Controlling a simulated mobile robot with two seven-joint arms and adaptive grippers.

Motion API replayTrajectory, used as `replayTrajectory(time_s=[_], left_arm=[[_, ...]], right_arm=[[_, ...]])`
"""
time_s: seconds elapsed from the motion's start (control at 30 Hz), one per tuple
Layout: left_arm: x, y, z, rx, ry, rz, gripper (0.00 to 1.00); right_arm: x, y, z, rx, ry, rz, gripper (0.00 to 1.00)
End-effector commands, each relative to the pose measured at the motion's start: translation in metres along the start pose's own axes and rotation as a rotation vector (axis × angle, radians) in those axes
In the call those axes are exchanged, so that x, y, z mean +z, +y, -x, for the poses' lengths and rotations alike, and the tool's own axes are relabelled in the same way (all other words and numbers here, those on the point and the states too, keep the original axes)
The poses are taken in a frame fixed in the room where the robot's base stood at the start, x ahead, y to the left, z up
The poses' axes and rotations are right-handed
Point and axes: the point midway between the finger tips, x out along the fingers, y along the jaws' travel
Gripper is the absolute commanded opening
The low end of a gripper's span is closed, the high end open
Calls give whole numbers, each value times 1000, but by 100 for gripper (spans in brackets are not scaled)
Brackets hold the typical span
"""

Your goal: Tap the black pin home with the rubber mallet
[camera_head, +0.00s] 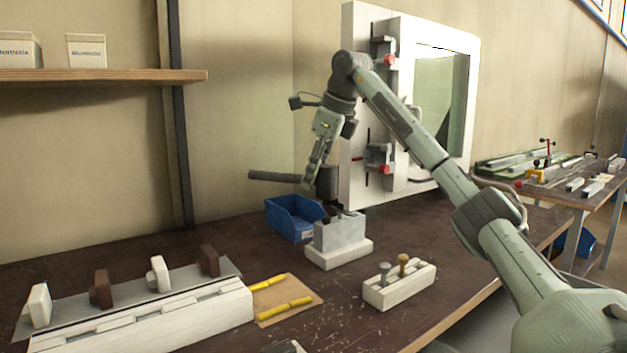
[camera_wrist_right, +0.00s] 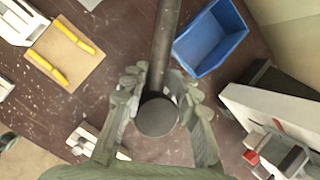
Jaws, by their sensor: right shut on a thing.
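My right gripper (camera_head: 312,180) is shut on the rubber mallet, around its dark handle (camera_head: 272,176) close to the head. The mallet's dark head (camera_head: 327,183) hangs over the grey block fixture (camera_head: 340,238); in the right wrist view the handle (camera_wrist_right: 166,40) runs between the fingers and the round head (camera_wrist_right: 157,117) shows end-on. The head appears above the fixture and apart from it. A small dark piece, perhaps the black pin (camera_head: 326,219), shows at the fixture's top left; how deep it sits I cannot tell. My left gripper is not in view.
A blue bin (camera_head: 291,217) stands behind the fixture. A white block with a grey and a brass pin (camera_head: 399,287) is in front right. A long white rail (camera_head: 150,325) and yellow tools (camera_head: 285,308) lie left. A white frame (camera_head: 358,150) with clamps rises behind.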

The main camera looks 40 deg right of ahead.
Motion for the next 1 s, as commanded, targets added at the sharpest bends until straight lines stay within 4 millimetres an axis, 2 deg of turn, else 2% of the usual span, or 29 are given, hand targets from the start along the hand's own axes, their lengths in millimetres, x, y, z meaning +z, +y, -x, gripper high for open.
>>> replayTrajectory(time_s=[0.23,0.6,1.0], left_arm=[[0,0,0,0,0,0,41],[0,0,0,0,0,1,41],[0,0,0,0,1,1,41]], right_arm=[[2,-1,4,-1,-3,1,0],[15,-6,34,0,-3,1,0],[15,-7,36,0,-1,1,0]])
